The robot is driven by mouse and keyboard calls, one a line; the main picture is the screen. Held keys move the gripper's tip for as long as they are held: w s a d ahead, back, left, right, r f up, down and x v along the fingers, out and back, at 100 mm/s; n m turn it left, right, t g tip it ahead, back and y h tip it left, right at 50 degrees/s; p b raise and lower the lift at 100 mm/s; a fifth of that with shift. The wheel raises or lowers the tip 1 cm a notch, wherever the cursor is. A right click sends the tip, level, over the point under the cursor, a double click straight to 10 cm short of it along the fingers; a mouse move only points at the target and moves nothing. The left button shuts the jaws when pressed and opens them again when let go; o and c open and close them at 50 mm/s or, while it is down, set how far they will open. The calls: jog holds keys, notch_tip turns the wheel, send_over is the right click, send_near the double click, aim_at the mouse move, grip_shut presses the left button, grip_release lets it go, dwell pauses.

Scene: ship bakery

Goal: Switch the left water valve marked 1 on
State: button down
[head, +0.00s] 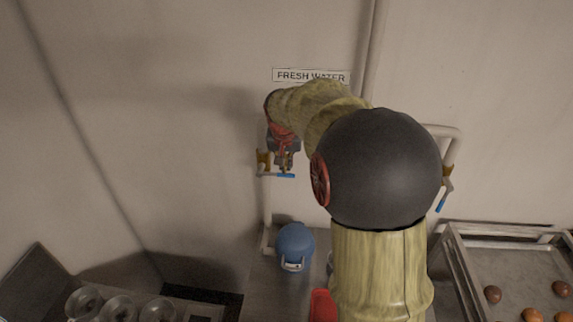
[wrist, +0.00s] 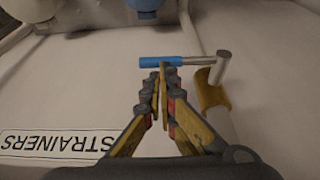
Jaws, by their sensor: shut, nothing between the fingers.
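The left valve shows in the head view as a brass body (head: 263,160) on a pale vertical pipe. Its lever has a blue grip (head: 286,176) and points right, crosswise to the pipe. In the wrist view the blue grip (wrist: 158,61) lies sideways, with a metal stem and brass body (wrist: 213,96) to its right. My gripper (head: 284,163) is just above the lever in the head view. In the wrist view my gripper (wrist: 160,70) is shut and empty, its tips overlapping the blue grip. I cannot tell whether they touch it. No number 1 is readable.
A second valve with a blue grip (head: 441,201) is at right, partly behind my arm. A FRESH WATER sign (head: 310,76) is on the wall. A blue container (head: 296,243) stands below. A tray rack (head: 452,252) is at right. A STRAINERS label (wrist: 58,140) shows in the wrist view.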

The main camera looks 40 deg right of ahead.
aim_at(290, 175)
jog(key=shift+f, duration=0.1)
jog(key=shift+s+d+f+t+b, duration=0.1)
jog(key=shift+f+t+b, duration=0.15)
jog(key=shift+b, duration=0.2)
jog(key=shift+s+f+t+y+b, duration=0.1)
jog(key=shift+f+t+y+b, duration=0.15)
jog(key=shift+y+b, duration=0.2)
jog(key=shift+s+d+f+m+t+y+b, duration=0.15)
jog(key=shift+f+b, duration=0.15)
jog(key=shift+b, duration=0.2)
jog(key=shift+d+f+m+t+y+b, duration=0.15)
jog(key=shift+f+b, duration=0.15)
jog(key=shift+b, duration=0.15)
jog(key=f+t+y+b, duration=0.1)
jog(key=f+b, duration=0.1)
jog(key=b, duration=0.1)
jog(key=shift+s+t+b, duration=0.1)
jog(key=shift+t+b, duration=0.2)
jog(key=shift+b, duration=0.1)
jog(key=w+a+f+m+t+y+b, duration=0.1)
jog(key=w+a+f+t+y+b, duration=0.1)
jog(key=b, duration=1.1)
jog(key=w+a+f+m+t+y+b, duration=0.1)
jog(key=f+t+b, duration=0.4)
jog(key=b, duration=0.7)
jog(key=shift+w+a+f+t+y+b, duration=0.35)
jog(key=shift+w+f+y, duration=0.35)
jog(key=shift+f+y, duration=0.35)
jog(key=shift+w+a, duration=0.1)
